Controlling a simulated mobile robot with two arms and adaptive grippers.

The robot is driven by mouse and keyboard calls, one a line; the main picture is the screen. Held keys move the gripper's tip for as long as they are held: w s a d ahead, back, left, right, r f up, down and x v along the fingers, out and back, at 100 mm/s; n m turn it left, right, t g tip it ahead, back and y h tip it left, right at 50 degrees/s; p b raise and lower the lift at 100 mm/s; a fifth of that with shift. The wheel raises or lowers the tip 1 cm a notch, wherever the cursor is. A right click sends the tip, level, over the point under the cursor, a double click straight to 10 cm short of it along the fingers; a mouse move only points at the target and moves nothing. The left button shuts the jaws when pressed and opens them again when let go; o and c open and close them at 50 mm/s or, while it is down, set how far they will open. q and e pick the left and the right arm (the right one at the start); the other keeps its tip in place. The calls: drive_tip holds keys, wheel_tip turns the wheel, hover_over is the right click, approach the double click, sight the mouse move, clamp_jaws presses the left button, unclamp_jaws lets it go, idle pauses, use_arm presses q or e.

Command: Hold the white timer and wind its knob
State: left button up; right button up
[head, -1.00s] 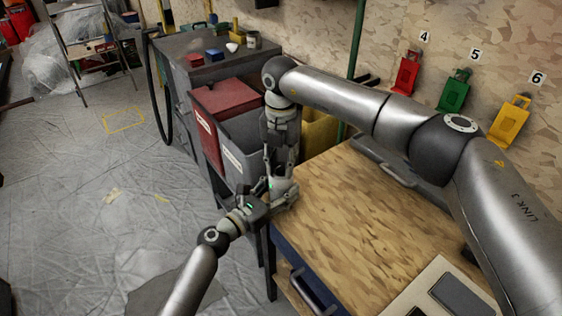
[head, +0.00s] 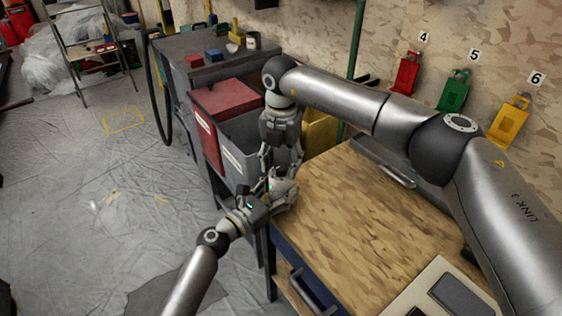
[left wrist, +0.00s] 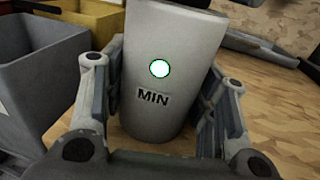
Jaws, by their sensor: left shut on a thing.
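The white timer (head: 283,187) is upright above the near left corner of the wooden bench top, partly covered by the grippers. My left gripper (head: 268,198) comes in from the lower left and is shut on the timer body. In the left wrist view, the timer (left wrist: 165,90) stands between the two fingers (left wrist: 163,110), with a round green light and a MIN label facing the camera. My right gripper (head: 281,164) points down just above the timer, its fingers spread apart around the top. The knob is hidden in the head view and out of frame in the wrist view.
The wooden bench top (head: 350,220) is mostly bare, with a grey panel (head: 435,295) at its front right. A grey bin (head: 240,150), a red-lidded bin (head: 222,97) and a yellow bin (head: 318,135) stand just behind the grippers. Sheeted floor lies open at left.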

sight(281, 166)
drive_tip(key=shift+r, duration=0.1)
wheel_tip(281, 166, up, 12)
idle(0.5)
use_arm(q)
drive_tip(key=o, duration=1.2)
